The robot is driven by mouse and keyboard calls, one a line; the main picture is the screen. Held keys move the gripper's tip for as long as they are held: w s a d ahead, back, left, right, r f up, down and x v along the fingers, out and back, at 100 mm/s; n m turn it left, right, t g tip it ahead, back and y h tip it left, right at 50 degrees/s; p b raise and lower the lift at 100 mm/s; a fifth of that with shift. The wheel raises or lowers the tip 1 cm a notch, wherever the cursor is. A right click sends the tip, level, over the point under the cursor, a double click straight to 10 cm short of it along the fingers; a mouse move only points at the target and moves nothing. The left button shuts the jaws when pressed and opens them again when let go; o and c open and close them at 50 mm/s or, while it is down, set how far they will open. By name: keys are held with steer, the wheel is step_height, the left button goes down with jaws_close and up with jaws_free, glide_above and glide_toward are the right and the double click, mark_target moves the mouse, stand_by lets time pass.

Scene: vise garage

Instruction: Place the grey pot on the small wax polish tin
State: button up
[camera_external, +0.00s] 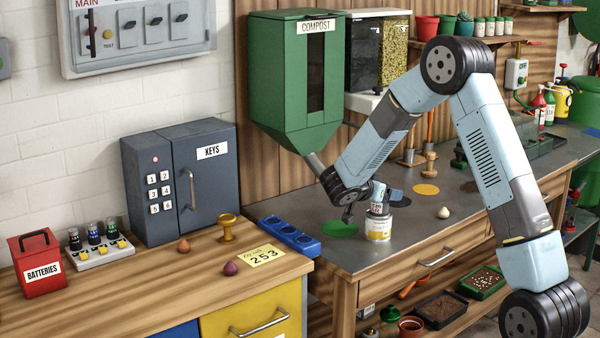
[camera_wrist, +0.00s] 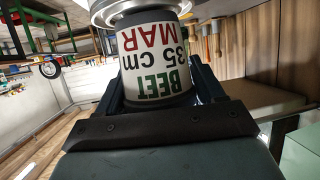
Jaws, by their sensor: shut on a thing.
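The grey pot (camera_external: 377,208) is upright at the bench's front left, with a white label. In the wrist view the pot (camera_wrist: 157,62) is between the jaws, its label reading "BEET 35 cm MAR" upside down. My gripper (camera_external: 364,203) is shut on it. The wax polish tin (camera_external: 379,230), silver-rimmed with a white and yellow label, stands on the grey bench top directly below the pot. A round metal rim (camera_wrist: 125,12) lies against the pot's end in the wrist view. The pot appears to rest on the tin; any small gap is hard to see.
A green disc (camera_external: 339,230) lies left of the tin, a dark blue disc (camera_external: 396,196) and yellow disc (camera_external: 426,189) behind it. A pale round object (camera_external: 443,212) sits to the right. The green compost hopper (camera_external: 305,85) hangs above left.

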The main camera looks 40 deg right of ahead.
steer(key=shift+f, duration=0.1)
steer(key=o, duration=1.1)
